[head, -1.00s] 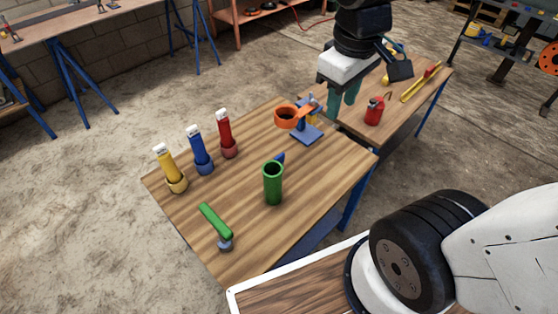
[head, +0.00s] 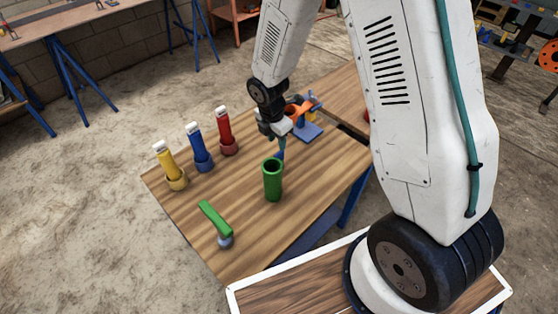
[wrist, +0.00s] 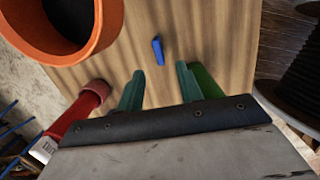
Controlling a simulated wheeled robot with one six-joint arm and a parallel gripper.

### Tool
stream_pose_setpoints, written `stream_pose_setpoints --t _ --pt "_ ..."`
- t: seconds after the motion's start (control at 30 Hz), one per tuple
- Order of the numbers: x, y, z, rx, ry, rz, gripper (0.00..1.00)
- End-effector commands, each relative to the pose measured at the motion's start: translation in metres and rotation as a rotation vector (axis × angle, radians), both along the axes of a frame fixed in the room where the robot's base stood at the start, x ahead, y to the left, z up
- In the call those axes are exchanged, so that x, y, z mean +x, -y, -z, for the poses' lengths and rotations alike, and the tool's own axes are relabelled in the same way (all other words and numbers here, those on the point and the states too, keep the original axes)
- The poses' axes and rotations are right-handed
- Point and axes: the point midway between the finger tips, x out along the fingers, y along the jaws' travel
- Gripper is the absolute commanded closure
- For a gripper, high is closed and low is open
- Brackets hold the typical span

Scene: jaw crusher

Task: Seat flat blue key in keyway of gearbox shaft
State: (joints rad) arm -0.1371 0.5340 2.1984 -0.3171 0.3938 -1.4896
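A small flat blue piece, likely the key (wrist: 157,49), lies on the wooden table in the wrist view. In the head view only a bit of blue (head: 280,155) shows behind the green tube, below my gripper. My gripper (wrist: 159,86) is open, its two teal fingers apart with nothing between them. The blue piece is beyond the fingertips, apart from them. In the head view my gripper (head: 279,137) is low over the table, behind the green tube. I cannot make out a gearbox shaft or a keyway.
An upright green tube (head: 273,183) stands close in front of my gripper. An orange ring (wrist: 108,42) on a blue stand (head: 308,131) is beside it. Yellow (head: 168,162), blue (head: 197,143) and red (head: 224,126) holders stand left; a green-handled piece (head: 215,218) is at the front.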

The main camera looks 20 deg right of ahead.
Motion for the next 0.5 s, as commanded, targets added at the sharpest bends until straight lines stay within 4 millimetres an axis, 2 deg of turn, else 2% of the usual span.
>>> stream_pose_setpoints --t 0.27,0.5 --pt "0.002 0.0 0.032 0.0 -0.011 -0.047 0.64" --pt "0.005 0.008 0.062 0.0 -0.011 -0.045 0.64"
